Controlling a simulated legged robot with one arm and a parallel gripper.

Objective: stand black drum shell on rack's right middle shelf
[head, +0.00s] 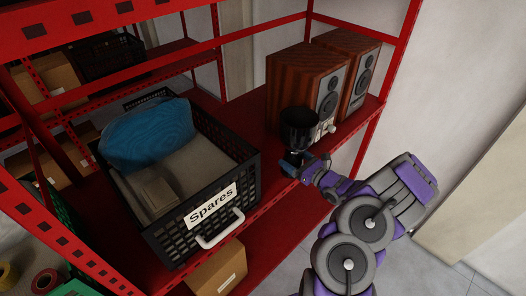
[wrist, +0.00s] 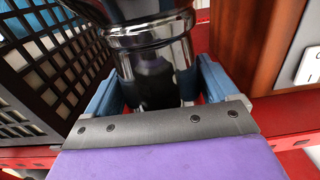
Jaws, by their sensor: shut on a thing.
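The black drum shell (head: 298,130) is a glossy goblet shape with a wide bowl on top and a narrower stem below. It stands about upright in my gripper (head: 297,167), over the red shelf (head: 262,118), between the crate and the speakers. In the wrist view the shell's stem (wrist: 152,60) lies between the two blue fingers of my gripper (wrist: 160,95), which are shut on it. The stem's foot is partly hidden by the gripper, so I cannot tell whether it touches the shelf.
A black crate labelled Spares (head: 175,235) with blue cloth fills the shelf's left. Two wooden speakers (head: 300,80) stand behind and right of the shell, close to it. A red post (head: 400,60) bounds the rack's right. A cardboard box (head: 218,270) sits below.

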